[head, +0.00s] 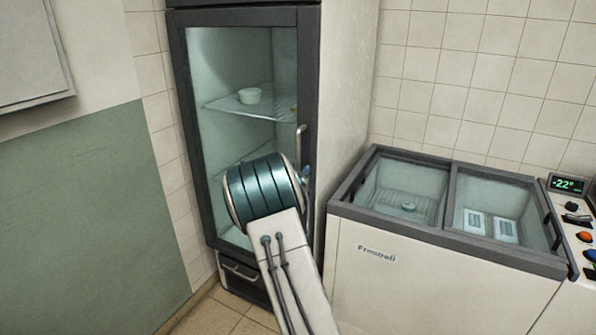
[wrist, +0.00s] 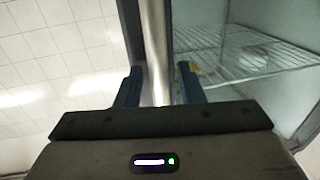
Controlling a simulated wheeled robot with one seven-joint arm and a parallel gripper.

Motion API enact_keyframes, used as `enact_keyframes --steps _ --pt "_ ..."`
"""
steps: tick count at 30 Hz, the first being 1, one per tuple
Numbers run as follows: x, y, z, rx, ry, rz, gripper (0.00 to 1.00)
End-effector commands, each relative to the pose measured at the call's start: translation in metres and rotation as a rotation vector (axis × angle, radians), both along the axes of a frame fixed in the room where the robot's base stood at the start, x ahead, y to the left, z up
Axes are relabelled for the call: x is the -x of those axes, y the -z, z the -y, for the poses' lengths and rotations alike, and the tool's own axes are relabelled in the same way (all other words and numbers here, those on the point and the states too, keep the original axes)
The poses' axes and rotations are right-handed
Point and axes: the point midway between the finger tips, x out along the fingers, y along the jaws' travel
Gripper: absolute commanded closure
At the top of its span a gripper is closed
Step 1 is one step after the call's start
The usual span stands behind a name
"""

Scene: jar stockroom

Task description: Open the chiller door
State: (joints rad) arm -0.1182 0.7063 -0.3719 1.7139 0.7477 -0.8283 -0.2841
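The chiller is a tall upright cabinet with a dark-framed glass door (head: 222,62), which looks shut in the head view. Its upright metal handle (head: 299,143) is on the door's right side, its lower part hidden by my arm. In the wrist view the handle bar (wrist: 156,40) runs between the two blue fingers of my gripper (wrist: 159,84). The fingers are open, with a small gap on each side of the bar. In the head view only a bit of my gripper (head: 306,172) shows past my arm, beside the handle.
A chest freezer (head: 440,275) with glass lids stands to the right of the chiller, with a control panel (head: 580,235) beyond it. A white bowl (head: 249,96) sits on a wire shelf inside the chiller. A green-panelled wall (head: 85,225) is at left. Little tiled floor shows.

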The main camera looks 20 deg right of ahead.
Motion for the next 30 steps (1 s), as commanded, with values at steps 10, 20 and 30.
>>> enact_keyframes --steps 10,20,30 --pt "0.0 0.0 -0.001 0.0 0.0 0.0 1.0" --pt "0.013 -0.001 -0.033 -0.001 0.039 -0.002 1.0" --pt "0.049 -0.001 -0.123 -0.002 0.195 -0.004 1.0"
